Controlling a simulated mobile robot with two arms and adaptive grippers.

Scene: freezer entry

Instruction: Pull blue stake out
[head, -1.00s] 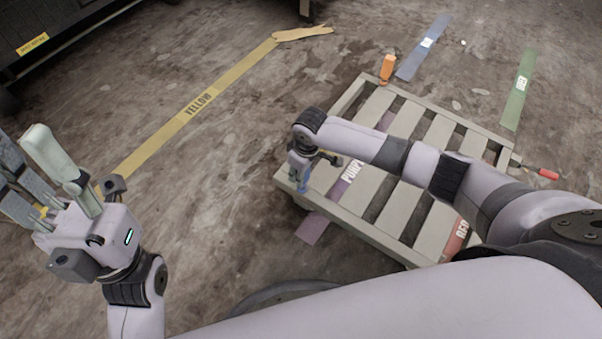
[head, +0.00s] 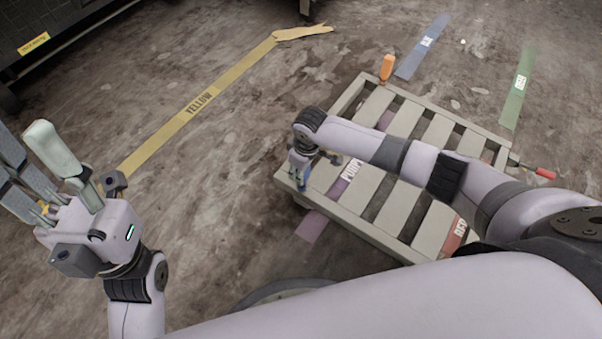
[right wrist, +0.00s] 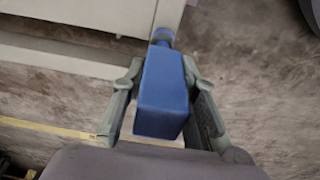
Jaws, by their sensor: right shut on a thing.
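The blue stake (right wrist: 162,92) shows in the right wrist view as a blue block-shaped handle with a narrower blue neck, pointing at the pale pallet frame. My right gripper (right wrist: 160,100) is shut on its handle, one finger on each side. In the head view the blue stake (head: 301,184) is a small blue piece at the pallet's near left corner, under my right gripper (head: 302,172). The pallet (head: 350,222) is grey and slatted. Whether the stake's tip is still in the pallet is hidden. My left gripper (head: 45,180) is open and empty at the far left, with its fingers spread.
An orange stake (head: 387,67) stands at the pallet's far corner and a red one (head: 545,173) sticks out at its right. Yellow (head: 200,103), blue (head: 423,46) and green (head: 517,88) strips lie on the floor.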

